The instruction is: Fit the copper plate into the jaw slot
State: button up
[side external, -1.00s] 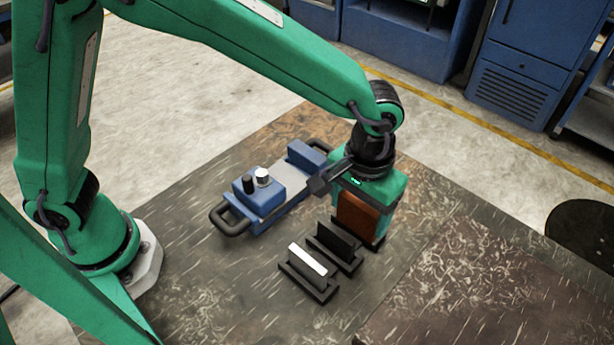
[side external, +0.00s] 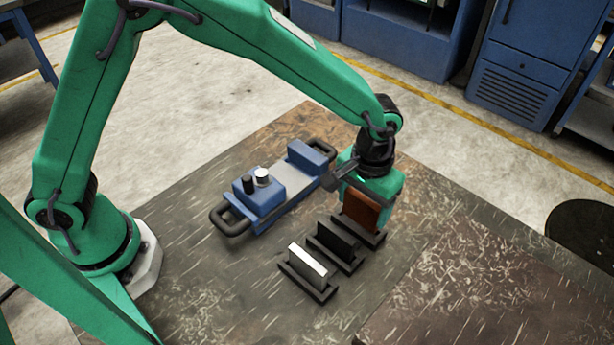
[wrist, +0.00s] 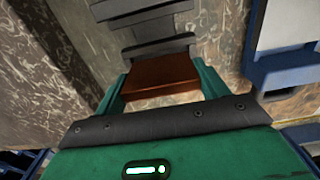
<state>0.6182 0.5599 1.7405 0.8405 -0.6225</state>
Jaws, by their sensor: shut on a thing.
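The copper plate (side external: 360,212) stands upright at the far end of a row of black holders. My gripper (side external: 368,196) is over it and shut on it. In the wrist view the copper plate (wrist: 162,76) lies between my two green fingers. Its lower edge is at its black holder (side external: 373,240); I cannot tell whether it is clear of it. The blue fixture (side external: 262,192) with a grey bed lies to the left, with a blue block at each end. The gap between these blocks looks like the jaw slot. It is empty.
A silver plate (side external: 308,260) and a dark plate (side external: 338,237) stand in holders in front of the copper one. The blue fixture has black handles and two knobs on its near block. The table (side external: 440,290) is clear at the right.

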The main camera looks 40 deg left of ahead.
aim_at(363, 198)
jog(key=shift+f, duration=0.9)
jog(key=shift+f, duration=0.15)
jog(key=o, duration=1.5)
notch_tip(363, 198, up, 12)
jog(key=shift+r, duration=0.1)
jog(key=shift+a, duration=0.1)
